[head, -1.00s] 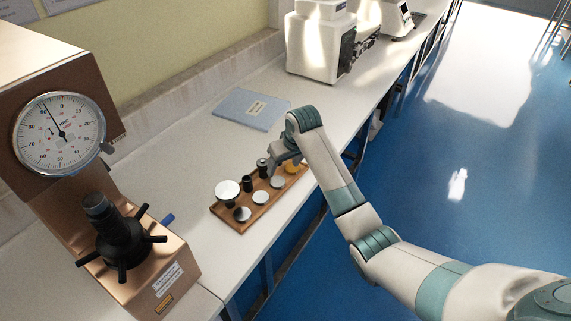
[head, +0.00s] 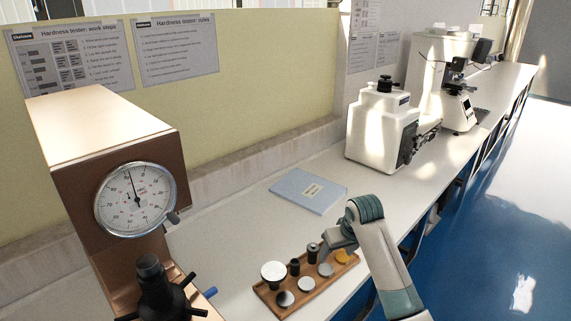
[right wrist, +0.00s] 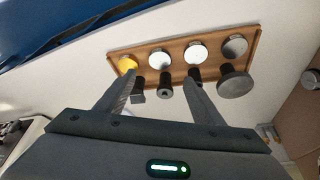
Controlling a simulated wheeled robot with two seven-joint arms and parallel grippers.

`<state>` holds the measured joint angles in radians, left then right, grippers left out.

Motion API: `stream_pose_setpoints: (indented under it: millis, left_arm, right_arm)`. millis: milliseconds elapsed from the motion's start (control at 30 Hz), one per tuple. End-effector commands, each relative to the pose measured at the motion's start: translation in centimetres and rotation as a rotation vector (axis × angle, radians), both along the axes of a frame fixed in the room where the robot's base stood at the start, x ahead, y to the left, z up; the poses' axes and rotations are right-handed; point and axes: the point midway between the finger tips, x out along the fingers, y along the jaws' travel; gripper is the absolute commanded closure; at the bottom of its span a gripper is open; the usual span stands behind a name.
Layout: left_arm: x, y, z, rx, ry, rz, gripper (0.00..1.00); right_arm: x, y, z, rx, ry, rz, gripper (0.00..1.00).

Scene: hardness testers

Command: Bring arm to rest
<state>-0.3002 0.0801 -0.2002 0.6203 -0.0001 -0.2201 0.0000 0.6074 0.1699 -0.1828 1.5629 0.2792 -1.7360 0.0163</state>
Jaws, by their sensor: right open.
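My right gripper (head: 330,244) is over the far part of a wooden tray (head: 312,297) on the bench. In the right wrist view its two fingers (right wrist: 158,98) are spread apart with nothing held between them. The tray carries silvery discs, dark cylindrical pieces, a larger round-topped piece (head: 273,271) and a yellow piece (head: 342,256). In the right wrist view the yellow piece (right wrist: 127,64) is beyond the left fingertip. I cannot tell whether a finger touches any piece. My left gripper is not in view.
A brown hardness tester (head: 110,190) with a dial stands at the left, close to the tray. A blue booklet (head: 308,190) lies behind the tray. A white machine (head: 380,130) and another instrument (head: 458,105) stand further along the bench. Blue floor is open at the right.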

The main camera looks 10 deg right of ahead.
Motion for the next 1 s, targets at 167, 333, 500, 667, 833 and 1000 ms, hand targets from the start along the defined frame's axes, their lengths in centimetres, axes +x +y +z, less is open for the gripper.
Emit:
stream_pose_setpoints:
  millis: [167, 333, 500, 667, 833, 1000]
  left_arm:
    - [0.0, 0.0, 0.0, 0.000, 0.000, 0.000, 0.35]
    - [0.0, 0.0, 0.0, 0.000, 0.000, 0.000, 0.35]
    - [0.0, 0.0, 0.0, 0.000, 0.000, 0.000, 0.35]
    - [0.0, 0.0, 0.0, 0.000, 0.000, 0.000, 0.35]
    - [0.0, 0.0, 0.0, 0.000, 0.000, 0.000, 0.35]
    - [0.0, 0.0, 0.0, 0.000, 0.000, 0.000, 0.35]
  right_arm:
    - [-1.7, 0.2, -1.8, -0.002, 0.007, 0.004, 0.38]
    - [-5.7, 0.6, -5.4, -0.008, 0.017, 0.008, 0.38]
    - [-11.8, 1.1, -9.5, -0.014, 0.028, 0.013, 0.38]
    - [-18.1, 1.4, -12.4, -0.018, 0.037, 0.013, 0.38]
    - [-25.0, 1.6, -14.4, -0.023, 0.047, 0.009, 0.38]
    - [-31.9, 1.6, -15.2, -0.028, 0.057, 0.002, 0.38]
